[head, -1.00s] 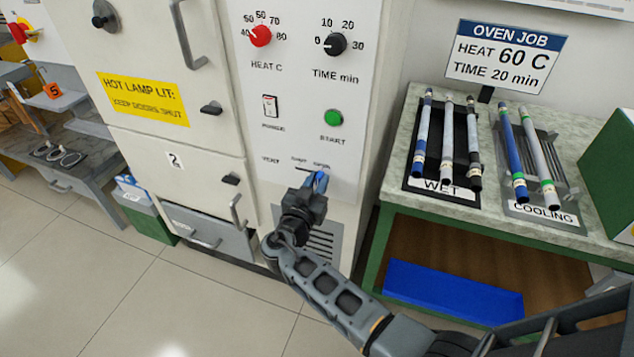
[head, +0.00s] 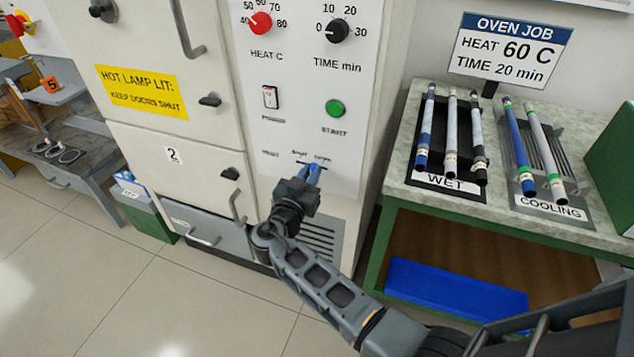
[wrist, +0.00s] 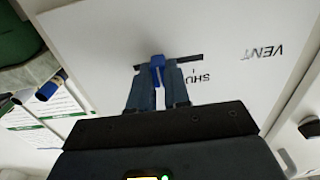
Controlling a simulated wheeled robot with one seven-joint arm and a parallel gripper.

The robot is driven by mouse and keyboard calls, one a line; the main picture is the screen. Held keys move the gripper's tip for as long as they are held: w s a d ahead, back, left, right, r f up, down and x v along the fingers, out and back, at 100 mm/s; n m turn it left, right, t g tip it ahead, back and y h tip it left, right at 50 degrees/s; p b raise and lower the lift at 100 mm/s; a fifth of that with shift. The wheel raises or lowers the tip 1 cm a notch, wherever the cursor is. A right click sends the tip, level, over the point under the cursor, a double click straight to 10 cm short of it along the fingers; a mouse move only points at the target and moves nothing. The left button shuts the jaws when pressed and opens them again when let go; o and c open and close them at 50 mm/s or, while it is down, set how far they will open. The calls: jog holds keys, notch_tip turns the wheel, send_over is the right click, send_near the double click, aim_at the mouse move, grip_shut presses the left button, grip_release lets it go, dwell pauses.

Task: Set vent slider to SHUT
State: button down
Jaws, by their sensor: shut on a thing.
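The vent slider is a small blue knob (wrist: 157,66) in a dark horizontal slot (wrist: 190,58) on the oven's white panel. It also shows in the head view (head: 315,173). My gripper (wrist: 158,78) is shut on the knob, one finger on each side. In the head view my gripper (head: 309,182) reaches the panel from below. The SHUT label (wrist: 195,77), partly covered by a finger, marks the slot's right end in the wrist view, which is the left end in the head view. The knob stands between the ends, nearer the OPEN label (head: 322,158).
Above the slot are the green START button (head: 334,108), a power switch (head: 270,97) and two dials. A door handle (head: 237,207) stands left of my gripper. A bench (head: 408,195) with rods on WET and COOLING racks stands to the right.

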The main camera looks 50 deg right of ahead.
aim_at(299, 161)
jog(key=w+b, duration=0.2)
jog(key=w+a+b, duration=0.1)
jog(key=b, duration=0.1)
jog(key=shift+w+a+f+b, duration=0.2)
jog(key=shift+w+b, duration=0.1)
jog(key=shift+w, duration=0.1)
jog(key=shift+w+a+r, duration=0.1)
jog(key=shift+w+r, duration=0.1)
jog(key=c, duration=1.1)
grip_release()
jog(key=shift+a, duration=0.1)
jog(key=b+v, duration=0.1)
jog(key=v, duration=0.6)
jog(key=shift+s+a, duration=0.15)
jog(key=shift+a, duration=0.15)
